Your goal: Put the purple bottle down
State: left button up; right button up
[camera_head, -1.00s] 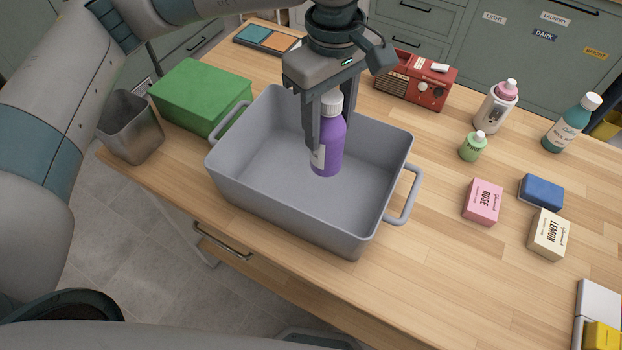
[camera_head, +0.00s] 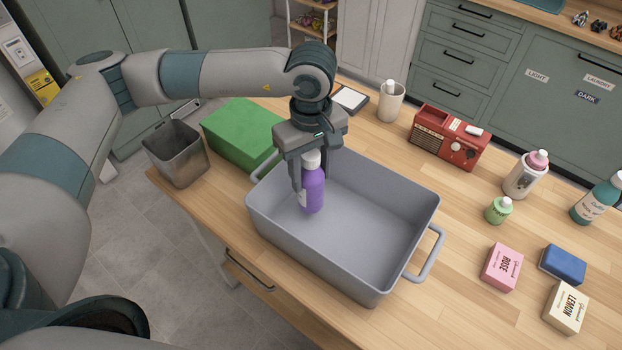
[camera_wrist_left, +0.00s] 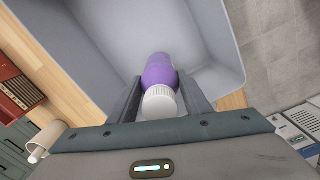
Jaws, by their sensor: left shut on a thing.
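The purple bottle (camera_head: 313,190) with a white cap is upright inside the grey tub (camera_head: 402,243), near its left end. My left gripper (camera_head: 308,180) is above the tub with its fingers pointing down, shut on the bottle's upper part. In the left wrist view the purple bottle (camera_wrist_left: 160,72) sits between the two fingers (camera_wrist_left: 162,98), with its white ribbed cap nearest the camera. The grey tub (camera_wrist_left: 88,75) spreads around it there. I cannot tell whether the bottle's base touches the tub floor. My right gripper is not in view.
A green box (camera_head: 243,133) and a metal bin (camera_head: 176,155) stand left of the tub. A red radio (camera_head: 448,138), a white cup (camera_head: 391,102), several bottles and soap boxes, and a blue block (camera_head: 563,264) are behind and right. The tub's right half is empty.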

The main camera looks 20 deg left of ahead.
aim_at(311, 185)
pick_arm(q)
jog(key=shift+f+p, duration=0.4)
jog(key=shift+p, duration=0.05)
jog(key=shift+f+p, duration=0.7)
jog(key=shift+f, duration=0.85)
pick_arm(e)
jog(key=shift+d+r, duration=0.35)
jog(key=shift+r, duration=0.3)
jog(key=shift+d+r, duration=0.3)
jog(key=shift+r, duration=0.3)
pick_arm(q)
jog(key=shift+f, duration=0.2)
jog(key=o, duration=1.4)
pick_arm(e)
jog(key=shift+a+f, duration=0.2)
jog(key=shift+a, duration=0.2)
